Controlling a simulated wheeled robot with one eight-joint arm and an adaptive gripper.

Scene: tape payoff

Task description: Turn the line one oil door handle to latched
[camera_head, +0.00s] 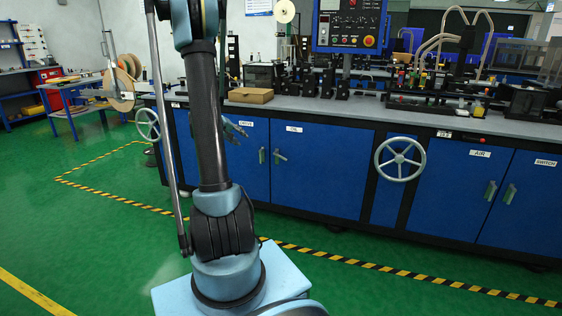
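The oil door (325,178) is a blue cabinet door under the bench, marked with a white OIL label (294,129). Its small grey-green handle (280,156) sits at the door's upper left and is tilted, running from upper left to lower right. The door looks flush with the cabinet front. My gripper (242,132) shows just right of my arm, in front of the neighbouring drive door and up and left of the oil handle, apart from it. Its fingers look spread with nothing between them. Part of it is hidden behind my arm.
The drive door (245,175) has an upright handle (262,155) close to the oil handle. A handwheel (399,159) stands out to the right. The AIR and SWITCH doors have upright handles. A cardboard box (250,95) lies on the bench (330,107). Green floor ahead is clear.

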